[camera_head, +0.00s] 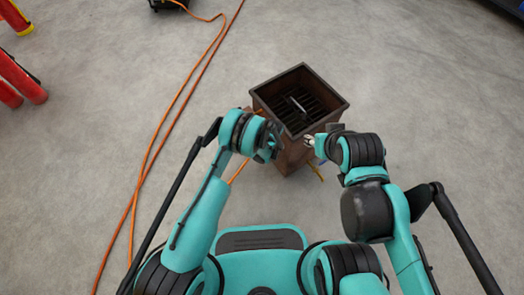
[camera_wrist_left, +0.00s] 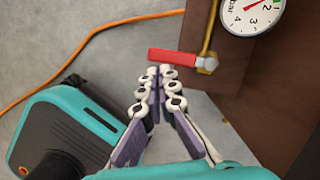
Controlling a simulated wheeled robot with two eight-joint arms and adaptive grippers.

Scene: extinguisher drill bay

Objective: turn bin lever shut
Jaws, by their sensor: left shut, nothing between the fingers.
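The brown metal bin (camera_head: 291,158) stands on the floor ahead of me, open at the top with a dark grate inside. In the left wrist view, its red lever (camera_wrist_left: 172,55) lies sideways, roughly across a brass pipe (camera_wrist_left: 213,30). A pale nut joins the lever to the pipe. My left gripper (camera_wrist_left: 160,72) is shut and empty, its fingertips at the lever's lower edge; I cannot tell whether they touch. In the head view, the lever is hidden near my left wrist. My right gripper (camera_head: 312,142) is by the bin's front right side, its fingers unclear.
A round pressure gauge (camera_wrist_left: 252,12) is close above the lever. An orange hose (camera_head: 150,150) runs along the floor at left. Red cylinders (camera_head: 18,78) lie at the far left. The floor right of the bin is clear.

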